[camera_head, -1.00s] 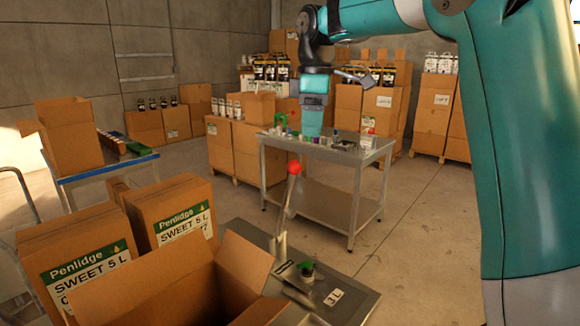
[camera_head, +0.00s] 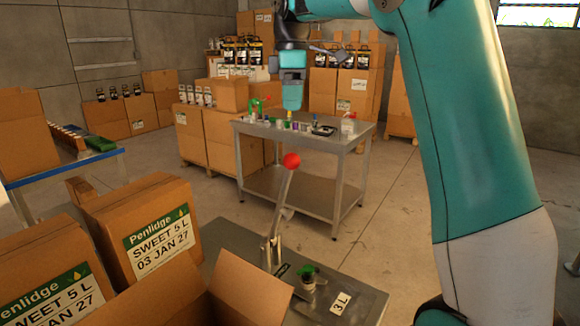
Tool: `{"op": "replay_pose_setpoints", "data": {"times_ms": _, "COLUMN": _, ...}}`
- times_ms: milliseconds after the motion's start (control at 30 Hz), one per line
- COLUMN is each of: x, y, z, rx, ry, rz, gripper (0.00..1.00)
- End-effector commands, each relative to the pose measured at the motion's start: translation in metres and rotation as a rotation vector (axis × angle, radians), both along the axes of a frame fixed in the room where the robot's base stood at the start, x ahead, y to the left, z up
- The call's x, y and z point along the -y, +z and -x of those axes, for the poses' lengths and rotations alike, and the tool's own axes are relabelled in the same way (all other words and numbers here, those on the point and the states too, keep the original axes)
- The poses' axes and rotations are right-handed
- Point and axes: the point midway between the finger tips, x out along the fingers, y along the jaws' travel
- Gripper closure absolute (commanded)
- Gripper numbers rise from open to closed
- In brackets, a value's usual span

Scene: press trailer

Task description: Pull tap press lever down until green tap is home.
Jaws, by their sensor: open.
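The tap press lever (camera_head: 281,200) is a metal bar with a red ball knob (camera_head: 291,160) on top. It stands raised, leaning slightly right, on a metal post on a steel bench (camera_head: 230,238). A green tap (camera_head: 306,269) with a dark lower part sits just right of the lever's foot. I cannot tell how deep it is seated.
Penlidge cartons (camera_head: 150,232) and an open carton (camera_head: 250,290) crowd the left and front of the press. A "3 L" label (camera_head: 340,303) lies on the bench. Behind stands a steel table (camera_head: 300,140) with small items. Floor right of it is clear.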

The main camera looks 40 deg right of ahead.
Motion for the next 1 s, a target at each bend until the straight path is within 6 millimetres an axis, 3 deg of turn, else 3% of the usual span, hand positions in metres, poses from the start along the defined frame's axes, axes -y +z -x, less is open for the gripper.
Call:
{"op": "replay_pose_setpoints", "data": {"times_ms": 33, "x": -0.002, "y": -0.018, "z": 0.0, "rx": -0.005, "ry": 0.001, "rz": -0.002, "gripper": 0.31}}
{"op": "replay_pose_setpoints", "data": {"times_ms": 100, "x": -0.002, "y": -0.034, "z": 0.001, "rx": -0.004, "ry": 0.002, "rz": -0.001, "gripper": 0.31}}
{"op": "replay_pose_setpoints", "data": {"times_ms": 600, "x": 0.0, "y": -0.13, "z": 0.003, "rx": -0.005, "ry": -0.003, "rz": 0.0, "gripper": 0.31}}
{"op": "replay_pose_setpoints", "data": {"times_ms": 800, "x": 0.0, "y": -0.145, "z": 0.003, "rx": -0.001, "ry": -0.003, "rz": 0.0, "gripper": 0.31}}
{"op": "replay_pose_setpoints", "data": {"times_ms": 1000, "x": 0.0, "y": -0.147, "z": 0.003, "rx": -0.001, "ry": -0.003, "rz": 0.001, "gripper": 0.31}}
